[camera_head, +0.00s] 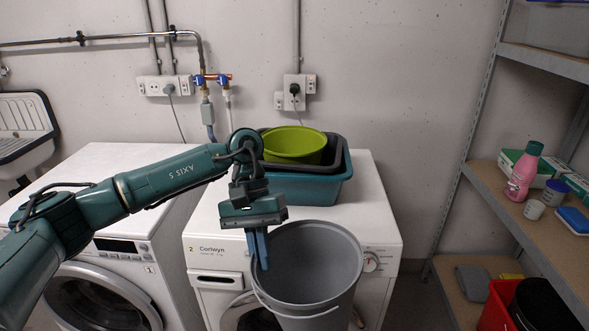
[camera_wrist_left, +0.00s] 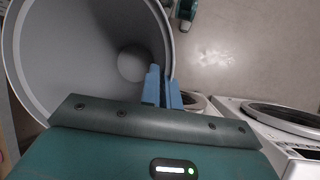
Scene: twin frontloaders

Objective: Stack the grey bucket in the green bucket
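The grey bucket (camera_head: 310,262) hangs upright, mouth up, in front of the right washing machine, and its thin handle hangs down at its front. My left gripper (camera_head: 258,250) points down with its blue fingers at the bucket's left rim. In the left wrist view the fingers (camera_wrist_left: 162,90) straddle the wall of the grey bucket (camera_wrist_left: 90,50), shut on it. The green bucket (camera_head: 296,144) sits open side up in a dark grey tub (camera_head: 337,158) and a teal tub (camera_head: 318,190) on the right machine. My right gripper is not in view.
The right washing machine (camera_head: 382,215) has bare top around the tubs. Another washing machine (camera_head: 110,165) stands left. Pipes and sockets (camera_head: 295,92) are on the wall behind. A shelf (camera_head: 480,180) at right holds a pink bottle (camera_head: 524,172); a red bin (camera_head: 497,308) is below.

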